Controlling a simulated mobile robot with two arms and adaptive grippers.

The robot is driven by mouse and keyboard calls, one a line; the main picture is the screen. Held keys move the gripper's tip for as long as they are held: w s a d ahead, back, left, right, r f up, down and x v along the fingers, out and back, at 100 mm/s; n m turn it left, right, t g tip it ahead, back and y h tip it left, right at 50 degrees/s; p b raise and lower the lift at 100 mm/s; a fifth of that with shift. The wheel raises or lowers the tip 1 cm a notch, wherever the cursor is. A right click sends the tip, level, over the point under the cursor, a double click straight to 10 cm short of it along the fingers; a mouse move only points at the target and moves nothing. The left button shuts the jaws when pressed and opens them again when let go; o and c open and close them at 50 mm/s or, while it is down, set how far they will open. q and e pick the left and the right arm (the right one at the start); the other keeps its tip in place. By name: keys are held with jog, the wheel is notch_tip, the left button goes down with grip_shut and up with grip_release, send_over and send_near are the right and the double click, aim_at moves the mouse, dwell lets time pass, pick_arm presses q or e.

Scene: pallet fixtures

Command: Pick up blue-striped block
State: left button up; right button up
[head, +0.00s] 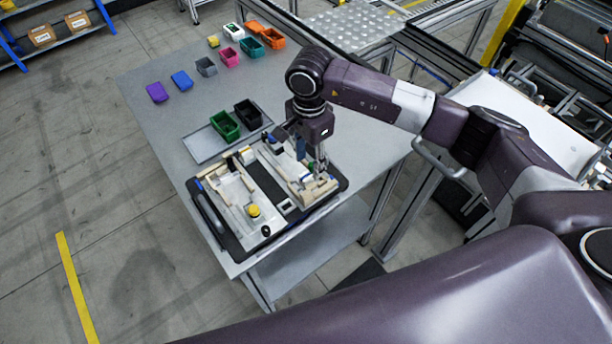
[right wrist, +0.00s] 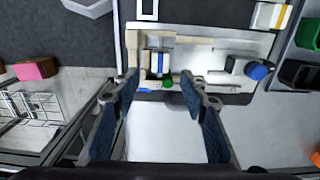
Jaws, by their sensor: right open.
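The blue-striped block (right wrist: 159,62) is white with a dark blue stripe and sits in a beige fixture on the pallet in the right wrist view. My right gripper (right wrist: 160,78) is open, with a fingertip to either side of the block's column in that view. Nothing is between the fingers, and I cannot tell the height gap. In the head view my right gripper (head: 318,167) points down over the right part of the black-framed pallet (head: 208,215). The block is not clear there. My left gripper is out of view.
A yellow-striped block (right wrist: 268,15) and a round blue knob (right wrist: 258,71) are on the pallet. A green bin (head: 224,126) and a black bin (head: 247,114) stand behind it. Several coloured bins line the table's far side. The table's left surface is clear.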

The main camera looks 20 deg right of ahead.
aim_at(308, 174)
jog(key=f+p, duration=0.2)
jog(key=f, duration=0.1)
jog(key=shift+s+a+f, duration=0.1)
jog(key=shift+a, duration=0.1)
jog(key=shift+f, duration=0.6)
grip_shut()
jog(key=shift+r, duration=0.1)
